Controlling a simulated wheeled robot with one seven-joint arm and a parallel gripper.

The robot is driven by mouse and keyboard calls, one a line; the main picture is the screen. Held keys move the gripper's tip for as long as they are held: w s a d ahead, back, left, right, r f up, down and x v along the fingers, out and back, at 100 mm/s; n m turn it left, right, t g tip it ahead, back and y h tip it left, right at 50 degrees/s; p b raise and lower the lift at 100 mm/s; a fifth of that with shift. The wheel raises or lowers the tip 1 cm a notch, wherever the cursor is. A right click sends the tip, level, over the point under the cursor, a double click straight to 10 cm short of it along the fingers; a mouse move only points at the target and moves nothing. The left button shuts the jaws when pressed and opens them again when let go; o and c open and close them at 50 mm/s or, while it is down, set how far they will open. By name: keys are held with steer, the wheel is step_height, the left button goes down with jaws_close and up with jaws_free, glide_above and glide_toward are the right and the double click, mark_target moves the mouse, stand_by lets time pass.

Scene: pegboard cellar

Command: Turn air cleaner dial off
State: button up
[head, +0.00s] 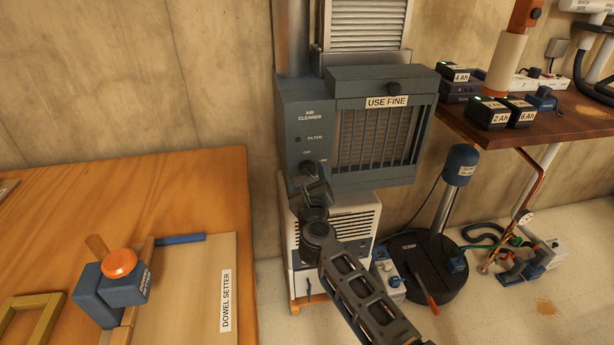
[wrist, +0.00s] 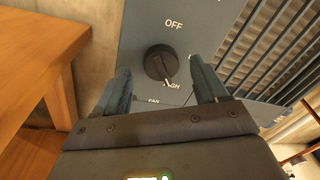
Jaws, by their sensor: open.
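The air cleaner (head: 299,95) is a blue-grey box on the wall with a slatted grille. Its black round dial (wrist: 159,63) shows in the wrist view below the OFF label (wrist: 174,24). The dial's pale pointer mark points down and slightly right, toward a partly hidden label ending in "GH". My gripper (wrist: 160,66) is open, with one finger on each side of the dial and visible gaps to both. In the head view my gripper (head: 309,172) is at the lower left of the panel and largely hides the dial area.
A wooden bench (head: 190,185) with a dowel setter (head: 122,282) stands at the left. A white cabinet unit (head: 350,218) is below the air cleaner. A black round base (head: 428,268) stands on the floor. A shelf with batteries (head: 488,112) is at the right.

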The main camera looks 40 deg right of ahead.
steer(key=shift+w+d, duration=0.5)
steer(key=c, duration=1.1)
steer(key=shift+o, duration=0.2)
